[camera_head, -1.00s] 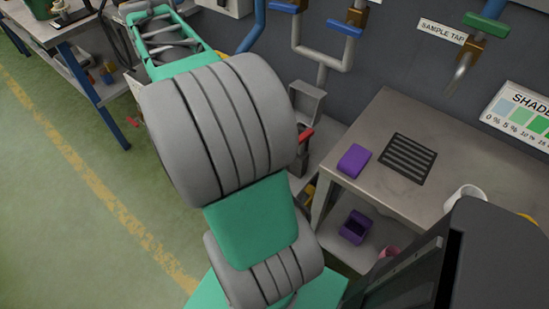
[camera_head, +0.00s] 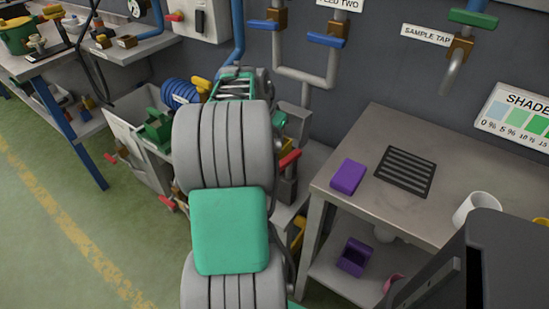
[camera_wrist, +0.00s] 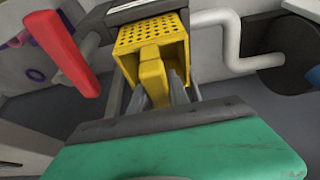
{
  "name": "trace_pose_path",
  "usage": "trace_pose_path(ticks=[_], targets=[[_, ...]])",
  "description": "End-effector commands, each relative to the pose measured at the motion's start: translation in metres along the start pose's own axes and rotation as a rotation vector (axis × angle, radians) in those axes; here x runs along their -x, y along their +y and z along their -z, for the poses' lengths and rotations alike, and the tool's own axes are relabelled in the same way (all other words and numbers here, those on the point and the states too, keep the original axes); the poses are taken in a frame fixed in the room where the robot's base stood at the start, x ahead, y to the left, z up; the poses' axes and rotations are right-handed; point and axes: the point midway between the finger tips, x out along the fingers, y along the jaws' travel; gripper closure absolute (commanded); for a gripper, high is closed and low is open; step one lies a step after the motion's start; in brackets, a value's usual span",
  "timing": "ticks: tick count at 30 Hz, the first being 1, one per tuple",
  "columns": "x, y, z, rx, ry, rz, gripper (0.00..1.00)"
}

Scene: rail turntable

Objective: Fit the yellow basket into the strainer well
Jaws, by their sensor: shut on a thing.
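The yellow basket (camera_wrist: 128,42), a box with a perforated face, shows at the top middle of the wrist view. My gripper (camera_wrist: 160,98) is shut on the basket's thick yellow grip (camera_wrist: 151,72), with one grey finger on either side. In the head view my gripper is mostly hidden behind my own grey and green arm, and I cannot clearly make out the basket there. I cannot pick out the strainer well for certain in either view, nor tell whether the basket touches anything around it.
A red handle (camera_wrist: 62,52) stands left of the basket in the wrist view, and a grey pipe (camera_wrist: 222,22) bends at its right. In the head view a steel bench (camera_head: 445,165) holds a purple block (camera_head: 347,177), a dark grille (camera_head: 405,170) and a white cup (camera_head: 476,208).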

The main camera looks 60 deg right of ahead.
Motion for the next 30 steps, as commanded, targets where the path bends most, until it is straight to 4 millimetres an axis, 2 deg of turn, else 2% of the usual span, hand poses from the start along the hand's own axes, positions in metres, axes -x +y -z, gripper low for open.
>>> trace_pose_path(ticks=[5, 9, 12, 24, 25, 30], targets=[[-0.022, 0.0, -0.009, 0.001, 0.001, 0.001, 1.0], [-0.051, 0.0, -0.021, 0.002, 0.0, 0.001, 1.0], [-0.065, -0.001, -0.027, 0.001, 0.001, 0.001, 1.0], [-0.071, -0.001, -0.029, 0.001, 0.003, 0.003, 1.0], [-0.071, -0.001, -0.029, 0.001, 0.001, 0.002, 0.76], [-0.07, -0.001, -0.029, 0.001, 0.001, 0.002, 0.62]])
